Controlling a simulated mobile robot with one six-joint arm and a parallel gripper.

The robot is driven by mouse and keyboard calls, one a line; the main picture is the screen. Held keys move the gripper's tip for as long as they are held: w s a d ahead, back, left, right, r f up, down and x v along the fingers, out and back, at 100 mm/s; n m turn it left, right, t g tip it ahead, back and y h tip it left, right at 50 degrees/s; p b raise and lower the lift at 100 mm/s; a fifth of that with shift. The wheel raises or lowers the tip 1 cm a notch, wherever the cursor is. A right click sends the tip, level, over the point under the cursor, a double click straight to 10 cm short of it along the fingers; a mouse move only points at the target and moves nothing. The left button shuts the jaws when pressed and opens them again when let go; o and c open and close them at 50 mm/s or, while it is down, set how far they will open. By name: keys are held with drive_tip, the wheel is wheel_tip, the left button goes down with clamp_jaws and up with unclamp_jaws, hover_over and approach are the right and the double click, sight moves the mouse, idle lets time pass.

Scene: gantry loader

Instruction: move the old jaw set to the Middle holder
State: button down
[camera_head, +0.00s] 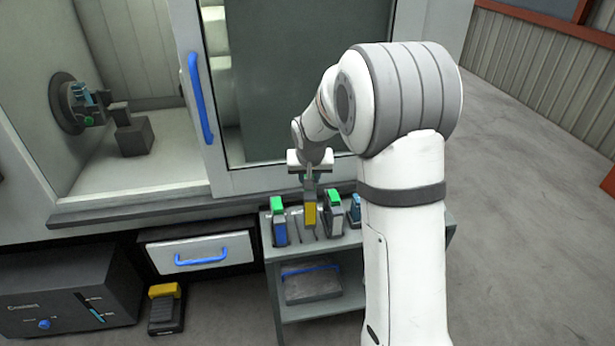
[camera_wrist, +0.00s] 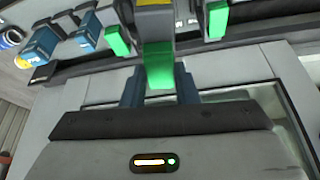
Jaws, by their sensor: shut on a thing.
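My gripper (camera_head: 311,180) is above the small rack, pointing down, shut on a jaw set with a yellow face (camera_head: 310,213). In the wrist view its green top (camera_wrist: 159,76) sits between my two dark fingers. The held jaw set is over or in the middle of the rack top (camera_head: 297,243); I cannot tell whether it is seated. To its left stands a blue jaw set with a green top (camera_head: 279,226). To its right stands a grey-white one with a green top (camera_head: 334,214). Holder labels are not readable.
A blue part (camera_head: 354,209) is at the rack's right, partly hidden by my arm. The machine's door with a blue handle (camera_head: 201,98) stands behind the rack. A chuck (camera_head: 78,103) shows inside the machine. A grey case (camera_head: 311,286) lies on the lower shelf.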

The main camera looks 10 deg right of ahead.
drive_tip(key=shift+n+y, duration=0.4)
drive_tip(key=shift+n, duration=0.5)
drive_tip(key=w, duration=0.1)
drive_tip(key=w+f+b, duration=0.1)
drive_tip(key=w, duration=0.2)
drive_tip(key=shift+w+f+b, duration=0.15)
drive_tip(key=shift+f+b, duration=0.2)
drive_tip(key=shift+b, duration=0.05)
drive_tip(key=shift+f+b, duration=1.05)
drive_tip(key=shift+f, duration=1)
drive_tip(key=shift+f+b, duration=1.8)
drive_tip(key=shift+f, duration=0.5)
drive_tip(key=shift+f+b, duration=0.45)
drive_tip(key=shift+f, duration=0.1)
drive_tip(key=c, duration=1.1)
unclamp_jaws()
drive_tip(key=shift+o, duration=0.2)
drive_tip(key=shift+f, duration=0.1)
drive_tip(key=v, duration=0.8)
